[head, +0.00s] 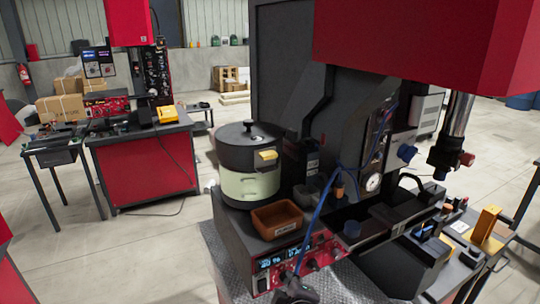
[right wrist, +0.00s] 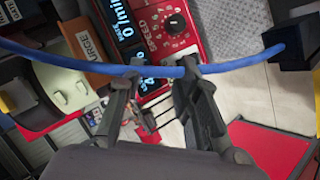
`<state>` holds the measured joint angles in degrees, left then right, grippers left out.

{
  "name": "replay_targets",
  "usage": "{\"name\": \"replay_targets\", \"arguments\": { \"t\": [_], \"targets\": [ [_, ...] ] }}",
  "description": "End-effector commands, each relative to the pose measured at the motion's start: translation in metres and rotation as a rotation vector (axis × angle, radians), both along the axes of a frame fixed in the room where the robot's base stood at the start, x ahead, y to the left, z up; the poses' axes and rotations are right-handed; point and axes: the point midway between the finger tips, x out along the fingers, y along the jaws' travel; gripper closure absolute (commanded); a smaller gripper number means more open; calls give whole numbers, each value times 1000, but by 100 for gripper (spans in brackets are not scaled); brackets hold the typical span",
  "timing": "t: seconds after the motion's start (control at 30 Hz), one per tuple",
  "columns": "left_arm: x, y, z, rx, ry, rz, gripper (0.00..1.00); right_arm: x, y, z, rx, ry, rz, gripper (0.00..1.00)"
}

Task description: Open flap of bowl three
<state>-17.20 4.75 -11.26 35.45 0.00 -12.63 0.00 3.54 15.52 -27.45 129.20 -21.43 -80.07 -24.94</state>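A round bowl feeder (head: 250,184), cream below and black above with a knobbed lid, stands on the machine's left side; no number is readable on it. A yellow tab (head: 267,155) sticks out from its upper front; I cannot tell whether it is the flap. The bowl's cream side (right wrist: 48,98) also shows in the right wrist view. My right gripper (head: 297,291) is low at the bottom of the head view, below and right of the bowl. In the right wrist view its fingers (right wrist: 160,74) are apart, with nothing visibly gripped. My left gripper is not in view.
A brown bin (head: 277,220) sits before the bowl, above a red control panel (head: 289,264) with a lit display. A blue hose (head: 321,212) hangs down the front and crosses the right fingertips in the wrist view (right wrist: 232,64). A red machine housing overhangs at upper right.

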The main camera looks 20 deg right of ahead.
Motion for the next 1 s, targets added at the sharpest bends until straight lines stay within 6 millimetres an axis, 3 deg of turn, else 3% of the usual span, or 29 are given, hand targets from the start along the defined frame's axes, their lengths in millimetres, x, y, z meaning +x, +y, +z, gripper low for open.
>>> {"name": "replay_targets", "arguments": {
  "t": [0.03, 0.2, 0.3, 0.4, 0.67, 1.0],
  "targets": [
    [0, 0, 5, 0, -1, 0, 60, 14, 3, 41, -77, -82, 34, 70],
    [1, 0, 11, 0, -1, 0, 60, 33, 11, 141, -325, -292, 97, 70],
    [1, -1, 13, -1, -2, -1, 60, 34, 14, 182, -430, -376, 107, 70],
    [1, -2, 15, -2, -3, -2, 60, 34, 16, 207, -497, -428, 108, 70],
    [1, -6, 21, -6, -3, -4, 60, 47, 14, 224, -544, -458, 106, 70],
    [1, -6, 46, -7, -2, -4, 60, 114, 0, 226, -541, -457, 105, 70]
  ]
}}
